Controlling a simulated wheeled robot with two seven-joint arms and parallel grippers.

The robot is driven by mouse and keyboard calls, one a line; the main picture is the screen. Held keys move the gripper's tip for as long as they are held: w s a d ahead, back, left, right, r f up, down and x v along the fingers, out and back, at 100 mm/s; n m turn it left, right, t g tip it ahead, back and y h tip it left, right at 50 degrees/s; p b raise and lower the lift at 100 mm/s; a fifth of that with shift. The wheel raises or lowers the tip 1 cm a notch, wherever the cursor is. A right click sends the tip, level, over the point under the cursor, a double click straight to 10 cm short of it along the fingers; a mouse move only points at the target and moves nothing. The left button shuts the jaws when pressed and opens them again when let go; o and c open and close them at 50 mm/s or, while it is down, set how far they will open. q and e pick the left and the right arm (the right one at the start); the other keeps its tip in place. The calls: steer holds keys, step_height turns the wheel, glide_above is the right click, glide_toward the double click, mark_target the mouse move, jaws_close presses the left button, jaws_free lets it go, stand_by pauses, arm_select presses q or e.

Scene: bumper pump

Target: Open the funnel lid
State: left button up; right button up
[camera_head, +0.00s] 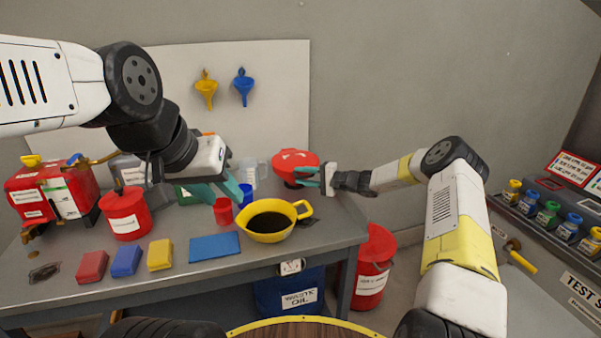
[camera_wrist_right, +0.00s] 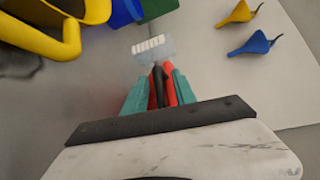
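The red funnel (camera_head: 294,158) with a pale mark on its top stands at the back right of the workbench, partly hidden by my right gripper. My right gripper (camera_head: 304,176) reaches in from the right at the funnel's front right edge. In the right wrist view, its teal fingers (camera_wrist_right: 159,90) close around a narrow red and black part (camera_wrist_right: 157,84), which looks like part of the funnel. I cannot tell whether the lid is raised. My left gripper (camera_head: 218,190) is open and empty above the bench, behind the small red cup (camera_head: 223,211).
A yellow jug (camera_head: 268,238) with dark liquid stands near the front edge. A blue tray (camera_head: 214,246), red can (camera_head: 124,213), clear measuring jug (camera_head: 250,170) and blue cup (camera_head: 245,194) stand nearby. Yellow (camera_head: 206,87) and blue (camera_head: 243,86) funnels hang behind.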

steer(key=shift+w+a+f, duration=0.15)
steer(key=shift+w+a, duration=0.1)
steer(key=shift+a, duration=0.3)
jaws_close()
steer(key=shift+f, duration=0.1)
